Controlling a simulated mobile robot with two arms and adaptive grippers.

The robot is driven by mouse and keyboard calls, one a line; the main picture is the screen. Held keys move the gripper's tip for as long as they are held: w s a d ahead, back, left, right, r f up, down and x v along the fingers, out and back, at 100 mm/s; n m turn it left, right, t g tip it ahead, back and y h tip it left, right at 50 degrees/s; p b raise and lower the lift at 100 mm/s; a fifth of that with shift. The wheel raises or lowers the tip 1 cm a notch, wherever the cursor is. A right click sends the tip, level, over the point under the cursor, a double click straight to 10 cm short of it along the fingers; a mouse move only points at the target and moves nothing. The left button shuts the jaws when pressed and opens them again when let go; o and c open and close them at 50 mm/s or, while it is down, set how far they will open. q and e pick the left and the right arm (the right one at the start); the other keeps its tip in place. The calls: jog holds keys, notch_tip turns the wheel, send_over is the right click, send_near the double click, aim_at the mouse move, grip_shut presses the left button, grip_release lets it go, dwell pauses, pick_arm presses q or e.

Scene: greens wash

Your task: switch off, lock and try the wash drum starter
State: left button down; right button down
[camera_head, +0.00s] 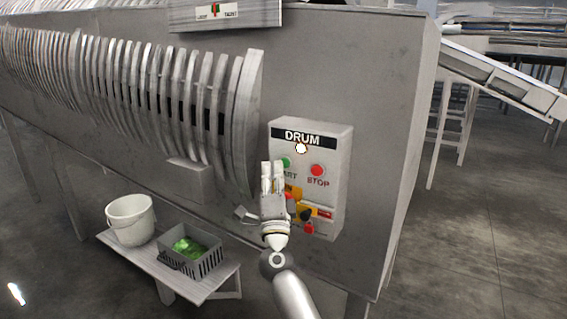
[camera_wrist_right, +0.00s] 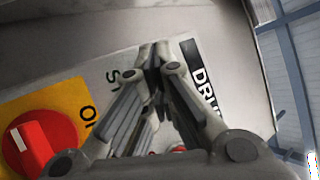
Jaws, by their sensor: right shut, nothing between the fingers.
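The drum starter (camera_head: 335,160) is a pale box on the grey machine's side, with a black DRUM label (camera_head: 303,137) and a white lamp (camera_head: 301,148). The green START button (camera_head: 286,162) is partly covered by my gripper; the red STOP button (camera_head: 317,170) shows clearly. My right gripper (camera_head: 272,165) is shut and empty in front of the box's left part. In the right wrist view its fingertips (camera_wrist_right: 155,62) meet over the panel. A red rotary switch (camera_wrist_right: 38,140) on a yellow plate (camera_wrist_right: 65,100) shows there. Small red and yellow parts (camera_head: 308,228) low on the box are partly hidden.
A low bench (camera_head: 205,286) at left below the machine holds a white bucket (camera_head: 131,222) and a grey crate (camera_head: 205,264) with greens (camera_head: 188,247). A conveyor (camera_head: 500,78) stands at the right rear. The floor at right is clear.

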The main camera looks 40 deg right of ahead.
jog(key=shift+s+a, duration=0.1)
jog(key=shift+a, duration=0.15)
jog(key=a, duration=0.1)
jog(key=s+a+p, duration=0.1)
jog(key=a, duration=0.1)
jog(key=s+a, duration=0.1)
jog(key=shift+a, duration=0.3)
dwell(0.8)
